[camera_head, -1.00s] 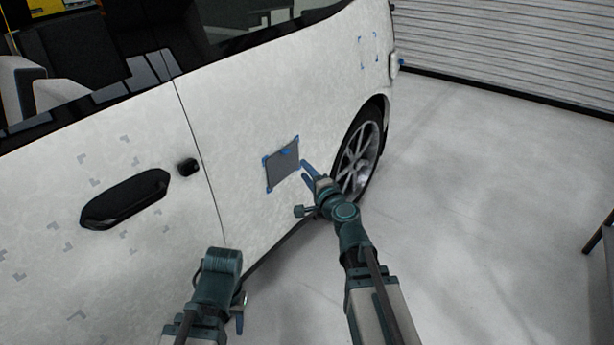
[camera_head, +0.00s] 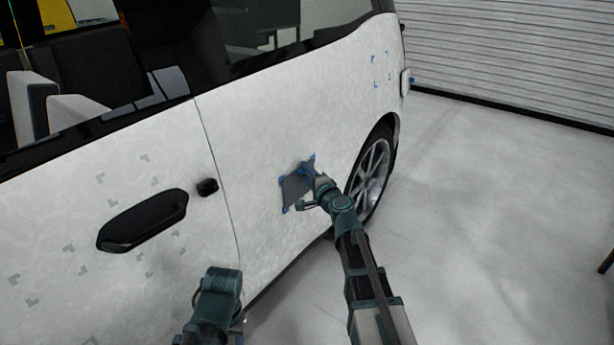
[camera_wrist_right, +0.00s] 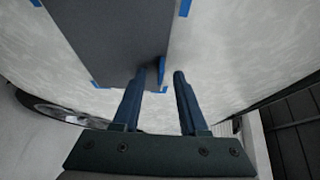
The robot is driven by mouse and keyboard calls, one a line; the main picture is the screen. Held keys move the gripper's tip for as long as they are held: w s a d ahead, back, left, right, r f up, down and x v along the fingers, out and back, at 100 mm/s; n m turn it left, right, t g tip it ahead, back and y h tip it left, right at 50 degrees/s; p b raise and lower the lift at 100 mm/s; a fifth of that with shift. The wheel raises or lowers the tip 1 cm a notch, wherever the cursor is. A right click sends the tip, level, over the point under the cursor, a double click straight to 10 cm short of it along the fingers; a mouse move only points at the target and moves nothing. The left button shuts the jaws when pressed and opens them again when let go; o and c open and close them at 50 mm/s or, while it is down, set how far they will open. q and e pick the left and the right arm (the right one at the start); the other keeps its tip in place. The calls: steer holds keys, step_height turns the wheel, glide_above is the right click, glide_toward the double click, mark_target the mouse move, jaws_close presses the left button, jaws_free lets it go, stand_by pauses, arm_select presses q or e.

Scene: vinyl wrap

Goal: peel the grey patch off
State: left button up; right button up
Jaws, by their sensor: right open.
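The grey patch (camera_head: 294,190) is on the white side panel of the vehicle, with blue marks at its corners. In the right wrist view the patch (camera_wrist_right: 110,35) fills the upper middle, and a small blue tab (camera_wrist_right: 161,70) stands at its lower right edge. My right gripper (camera_wrist_right: 169,78) is open, with its fingertips close to the tab; I cannot tell whether they touch it. In the head view my right gripper (camera_head: 314,178) covers the patch's right part. My left arm shows at the bottom of the head view; its fingers are hardly visible there.
The white vehicle side (camera_head: 255,110) rises along the left. A black door handle (camera_head: 143,220) and a rear wheel (camera_head: 372,177) flank the patch. Blue corner marks (camera_head: 381,69) show farther back on the panel.

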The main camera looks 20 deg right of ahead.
jaws_close()
steer(key=shift+s+d, duration=0.45)
steer(key=shift+s, duration=0.1)
stand_by(2.5)
steer(key=s+d, duration=0.4)
steer(key=s, duration=0.1)
steer(key=shift+s+r+p, duration=0.15)
steer(key=shift+r+p, duration=0.15)
stand_by(0.7)
steer(key=shift+d, duration=0.15)
step_height(320, 180, up, 33)
steer(key=p, duration=3.3)
